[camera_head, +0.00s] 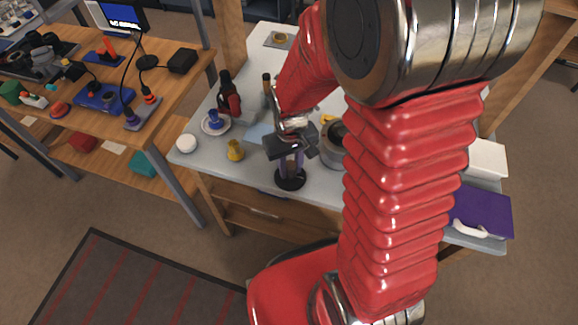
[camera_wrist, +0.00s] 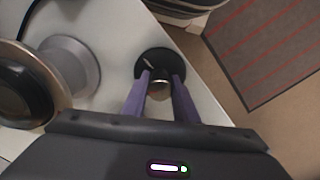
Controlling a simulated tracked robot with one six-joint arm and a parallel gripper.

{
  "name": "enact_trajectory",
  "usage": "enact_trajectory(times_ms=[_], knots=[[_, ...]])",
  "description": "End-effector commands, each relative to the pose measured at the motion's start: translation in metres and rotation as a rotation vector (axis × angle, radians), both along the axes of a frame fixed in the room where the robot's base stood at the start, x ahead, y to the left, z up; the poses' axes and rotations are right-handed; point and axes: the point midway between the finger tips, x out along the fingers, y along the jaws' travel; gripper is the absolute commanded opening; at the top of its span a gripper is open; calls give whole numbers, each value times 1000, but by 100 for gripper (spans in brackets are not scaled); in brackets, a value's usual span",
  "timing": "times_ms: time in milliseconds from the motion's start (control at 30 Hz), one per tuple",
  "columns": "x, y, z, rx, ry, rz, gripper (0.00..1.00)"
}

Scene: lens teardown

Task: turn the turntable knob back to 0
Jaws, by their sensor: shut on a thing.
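The turntable (camera_head: 291,181) is a round black disc at the front edge of the grey table. It also shows in the wrist view (camera_wrist: 147,60), with a small pale mark on its top. A metallic knob (camera_wrist: 159,89) stands at its near side, between my fingers. My gripper (camera_head: 290,170) points down over the disc, and its two purple fingers (camera_wrist: 159,86) are closed on the knob from either side. The fingers and gripper body hide part of the knob. The dial's numbers are too small to read.
A grey cylindrical thing (camera_head: 333,147) stands close on the right. A purple box (camera_head: 483,210) lies farther right.

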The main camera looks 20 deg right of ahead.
Motion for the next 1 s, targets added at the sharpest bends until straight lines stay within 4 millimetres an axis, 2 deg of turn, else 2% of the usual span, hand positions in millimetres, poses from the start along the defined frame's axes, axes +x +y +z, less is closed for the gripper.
enact_trajectory(times_ms=[33,500,733,1000], knots=[[5,0,2,-1,-14,42,4],[6,-1,3,-3,-13,445,4],[6,-1,3,-3,-13,552,4],[5,-2,3,-4,-13,588,4]])
